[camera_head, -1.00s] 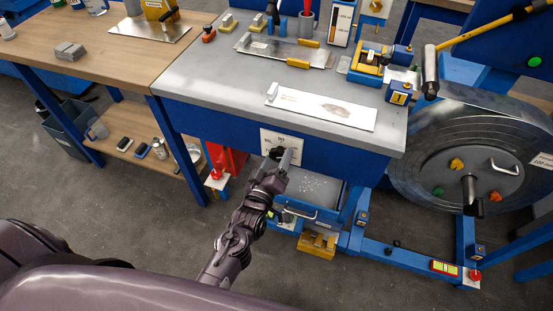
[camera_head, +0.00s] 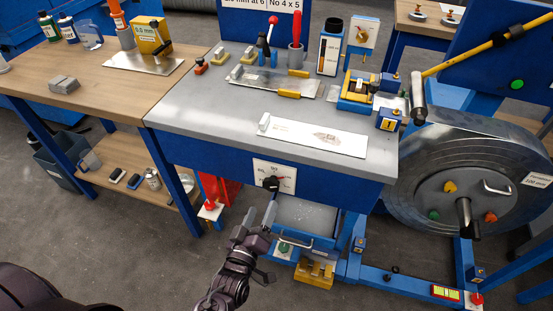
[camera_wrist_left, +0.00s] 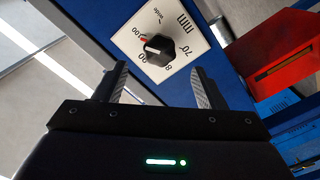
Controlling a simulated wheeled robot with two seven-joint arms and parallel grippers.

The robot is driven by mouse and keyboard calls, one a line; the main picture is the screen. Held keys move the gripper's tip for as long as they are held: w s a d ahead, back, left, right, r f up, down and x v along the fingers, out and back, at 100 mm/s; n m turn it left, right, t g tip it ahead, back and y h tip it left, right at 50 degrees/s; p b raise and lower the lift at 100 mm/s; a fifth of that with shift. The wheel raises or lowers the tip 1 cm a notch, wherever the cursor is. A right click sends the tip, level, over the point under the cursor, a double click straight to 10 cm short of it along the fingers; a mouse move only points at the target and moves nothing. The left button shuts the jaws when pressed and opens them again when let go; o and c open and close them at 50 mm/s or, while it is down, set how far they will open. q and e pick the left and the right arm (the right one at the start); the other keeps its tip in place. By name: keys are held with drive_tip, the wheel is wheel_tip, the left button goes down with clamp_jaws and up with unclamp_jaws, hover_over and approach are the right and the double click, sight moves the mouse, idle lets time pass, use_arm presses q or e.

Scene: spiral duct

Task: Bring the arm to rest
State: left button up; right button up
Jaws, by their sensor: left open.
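My left gripper (camera_head: 268,220) is in front of the blue workbench, low and a little below a black knob (camera_head: 271,183) on a white dial plate (camera_head: 288,172). In the left wrist view the gripper (camera_wrist_left: 160,85) has its two fingers apart with nothing between them. The knob (camera_wrist_left: 158,48) shows just beyond the fingertips, and a gap seems to separate them. My right gripper is not in view.
The grey bench top (camera_head: 220,115) carries a white sheet (camera_head: 315,136) and several tools. An open drawer (camera_head: 305,215) is right of the gripper. A large metal coil (camera_head: 470,180) stands at right.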

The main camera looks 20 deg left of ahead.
use_arm(q)
drive_tip(key=s+d+f+m+g+h+p, duration=0.1)
drive_tip(key=s+f+m+g, duration=0.4)
drive_tip(key=f, duration=0.8)
drive_tip(key=s+d+f+m+g+p, duration=0.1)
drive_tip(key=s+f+g, duration=0.45)
drive_tip(key=f, duration=0.85)
drive_tip(key=s+a+f+m+g+p, duration=0.1)
drive_tip(key=s+a+f, duration=0.4)
drive_tip(key=s, duration=0.6)
drive_tip(key=s+a+f+m+g+y+p, duration=0.1)
drive_tip(key=s+a+f+m+g, duration=0.3)
drive_tip(key=s+f, duration=0.3)
drive_tip(key=s+g, duration=0.1)
drive_tip(key=s, duration=0.4)
drive_tip(key=shift+s+a+f+y, duration=0.2)
drive_tip(key=shift+a+f+y, duration=0.1)
drive_tip(key=shift+a+f, duration=0.1)
drive_tip(key=shift+d+g, duration=0.1)
drive_tip(key=shift+g, duration=0.15)
